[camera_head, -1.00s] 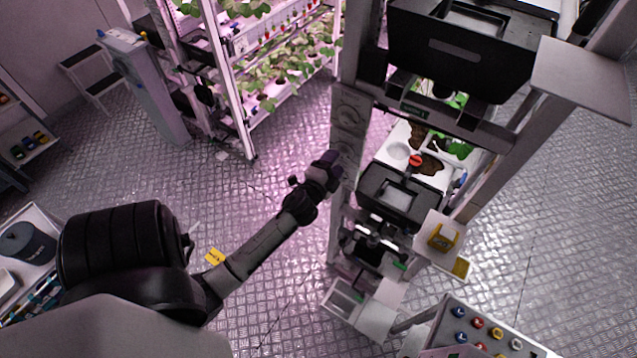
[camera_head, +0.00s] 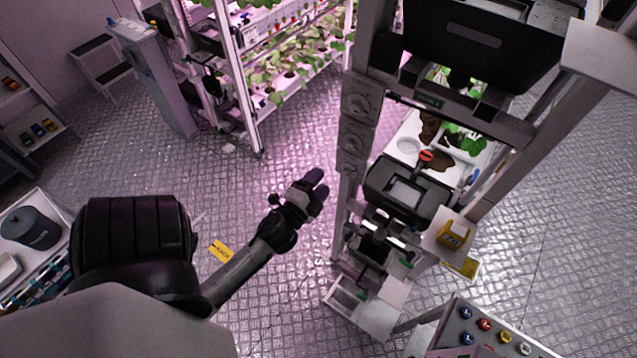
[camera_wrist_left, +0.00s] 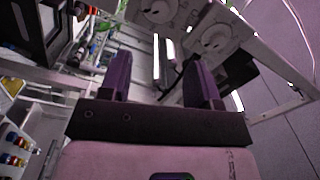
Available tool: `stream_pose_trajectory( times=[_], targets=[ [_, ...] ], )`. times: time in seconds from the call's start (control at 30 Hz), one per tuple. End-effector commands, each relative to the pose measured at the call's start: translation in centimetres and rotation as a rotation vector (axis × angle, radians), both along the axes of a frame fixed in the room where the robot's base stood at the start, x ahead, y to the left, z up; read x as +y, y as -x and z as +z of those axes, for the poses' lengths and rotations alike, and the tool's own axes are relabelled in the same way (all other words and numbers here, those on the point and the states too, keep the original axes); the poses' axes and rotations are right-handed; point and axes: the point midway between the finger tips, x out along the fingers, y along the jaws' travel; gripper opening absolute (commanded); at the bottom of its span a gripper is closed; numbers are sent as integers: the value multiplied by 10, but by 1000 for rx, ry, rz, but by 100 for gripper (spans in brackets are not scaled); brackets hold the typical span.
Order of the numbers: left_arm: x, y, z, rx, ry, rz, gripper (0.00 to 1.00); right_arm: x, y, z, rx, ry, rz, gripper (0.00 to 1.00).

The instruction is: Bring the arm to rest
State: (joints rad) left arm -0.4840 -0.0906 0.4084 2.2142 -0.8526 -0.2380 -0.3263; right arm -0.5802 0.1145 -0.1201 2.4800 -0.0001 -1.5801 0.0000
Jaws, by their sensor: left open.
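My left gripper (camera_head: 316,184) hangs in the air over the open floor, left of the tall grey rack column in the head view. Its arm comes in from the lower left. In the left wrist view the two dark fingers (camera_wrist_left: 158,80) stand wide apart with nothing between them. Beyond them are the rack's grey panels with round discs (camera_wrist_left: 200,30) and a bright light strip. My right gripper is not in view.
The rack (camera_head: 352,130) with black bins and a white plant tray (camera_head: 408,127) stands close to the right. A knob panel (camera_head: 485,330) is at the lower right. A plant rack (camera_head: 235,90) is behind. The floor between is free.

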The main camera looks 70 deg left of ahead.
Motion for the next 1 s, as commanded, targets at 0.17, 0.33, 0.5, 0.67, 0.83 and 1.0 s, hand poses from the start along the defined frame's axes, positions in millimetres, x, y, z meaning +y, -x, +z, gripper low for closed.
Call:
stream_pose_trajectory(
  times=[0.17,0.33,0.5,0.67,0.83,1.0],
  targets=[
    [0,0,0,0,0,0,57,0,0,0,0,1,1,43],
    [0,0,0,0,0,0,57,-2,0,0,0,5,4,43],
    [0,0,0,-2,3,0,57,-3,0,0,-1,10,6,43],
    [10,7,-9,8,87,77,57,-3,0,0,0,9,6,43],
    [30,33,-41,51,368,305,57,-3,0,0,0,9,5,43],
    [0,52,-76,135,767,485,57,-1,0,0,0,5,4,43]
  ],
)
